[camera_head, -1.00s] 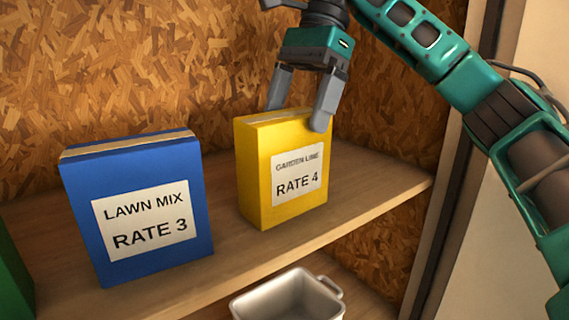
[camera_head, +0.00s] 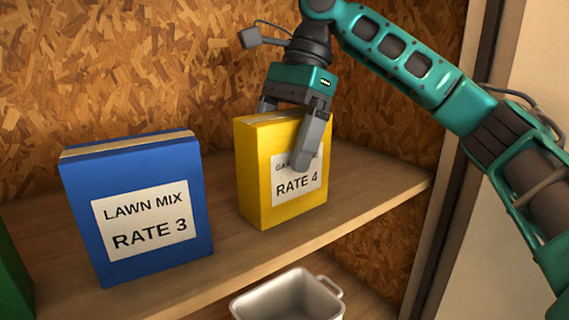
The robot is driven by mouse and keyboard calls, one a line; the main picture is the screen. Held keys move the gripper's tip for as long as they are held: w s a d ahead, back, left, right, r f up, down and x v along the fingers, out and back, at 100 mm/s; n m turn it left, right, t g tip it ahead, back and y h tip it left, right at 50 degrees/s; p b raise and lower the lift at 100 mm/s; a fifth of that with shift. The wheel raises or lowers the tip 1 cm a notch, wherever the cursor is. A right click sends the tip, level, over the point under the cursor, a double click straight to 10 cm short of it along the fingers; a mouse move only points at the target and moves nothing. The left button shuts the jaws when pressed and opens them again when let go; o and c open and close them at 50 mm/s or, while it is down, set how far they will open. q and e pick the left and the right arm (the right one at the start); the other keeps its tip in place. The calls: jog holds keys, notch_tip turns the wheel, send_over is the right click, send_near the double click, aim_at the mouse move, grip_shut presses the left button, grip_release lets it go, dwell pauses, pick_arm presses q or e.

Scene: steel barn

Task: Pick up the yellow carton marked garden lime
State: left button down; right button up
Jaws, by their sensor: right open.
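The yellow carton (camera_head: 258,180) stands upright on the wooden shelf, with a white label reading RATE 4. The upper line of the label is partly hidden by a finger. My right gripper (camera_head: 288,135) is over the carton's top from above, pointing down. One finger is in front of the label face and the other is behind the carton, mostly hidden. The gripper is open around the carton; I cannot tell if the fingers touch it. My left gripper is not in view.
A blue carton (camera_head: 140,245) marked LAWN MIX RATE 3 stands to the left, with a gap between. Part of a green box (camera_head: 12,275) shows at the left edge. The wooden shelf (camera_head: 375,195) is clear to the right. A grey metal pan (camera_head: 262,310) sits below.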

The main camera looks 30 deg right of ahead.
jog(key=shift+f, duration=0.1)
jog(key=c, duration=1.4)
jog(key=shift+c, duration=0.6)
